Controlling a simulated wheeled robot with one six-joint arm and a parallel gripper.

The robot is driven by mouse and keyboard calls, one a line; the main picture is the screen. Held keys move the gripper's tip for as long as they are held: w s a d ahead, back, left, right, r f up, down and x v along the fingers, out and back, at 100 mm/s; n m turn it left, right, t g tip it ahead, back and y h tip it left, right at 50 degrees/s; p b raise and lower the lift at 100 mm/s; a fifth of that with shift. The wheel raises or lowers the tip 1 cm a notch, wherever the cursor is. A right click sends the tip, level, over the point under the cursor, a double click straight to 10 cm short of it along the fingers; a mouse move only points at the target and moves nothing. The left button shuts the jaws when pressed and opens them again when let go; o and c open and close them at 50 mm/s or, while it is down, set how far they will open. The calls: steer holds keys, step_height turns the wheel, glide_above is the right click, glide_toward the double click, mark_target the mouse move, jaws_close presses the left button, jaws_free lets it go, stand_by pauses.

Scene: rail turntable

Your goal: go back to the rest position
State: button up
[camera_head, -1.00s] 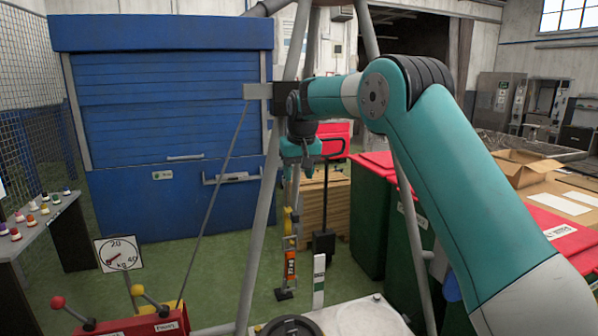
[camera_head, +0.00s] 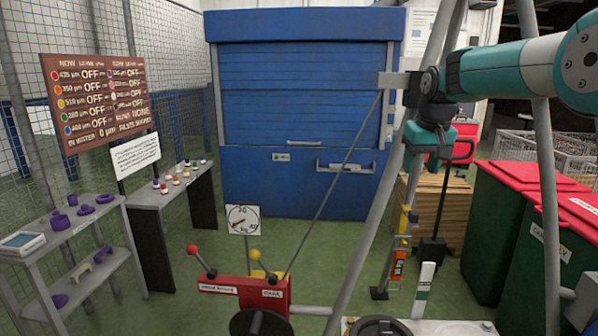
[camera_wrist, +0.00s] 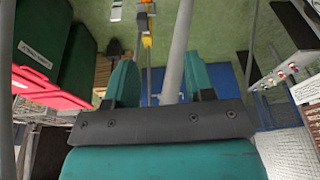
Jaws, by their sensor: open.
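My gripper (camera_head: 424,164) hangs pointing down from my teal arm at the right of the head view. It is close in the picture to a grey slanting frame leg (camera_head: 375,215); I cannot tell the gap between them. In the wrist view my gripper (camera_wrist: 162,82) shows two teal fingers spread apart. A grey pole (camera_wrist: 176,50) shows between and beyond them, and nothing is seen held. No marker of the rest position is visible.
A red lever box (camera_head: 245,293) and a dial sign (camera_head: 243,219) stand front centre. Green bins with red lids (camera_head: 510,225) stand right. A grey shelf (camera_head: 75,260) and a brown board (camera_head: 97,100) are left. Green floor is open before the blue shutter (camera_head: 300,100).

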steer(key=s+a+f+n+g+y+b, duration=0.1)
steer(key=s+a, duration=0.4)
steer(key=s, duration=0.8)
steer(key=s+a+f+n+y+b, duration=0.1)
steer(key=s+a+f+n, duration=0.3)
steer(key=s, duration=0.9)
steer(key=s+a+f+n+g+y+b, duration=0.1)
steer(key=s+a+f, duration=0.3)
steer(key=s, duration=0.9)
steer(key=a+n+y, duration=0.1)
steer(key=a, duration=0.2)
steer(key=shift+s+a+n+g, duration=0.15)
steer(key=shift+s+n+g, duration=0.05)
steer(key=shift+n+g, duration=0.1)
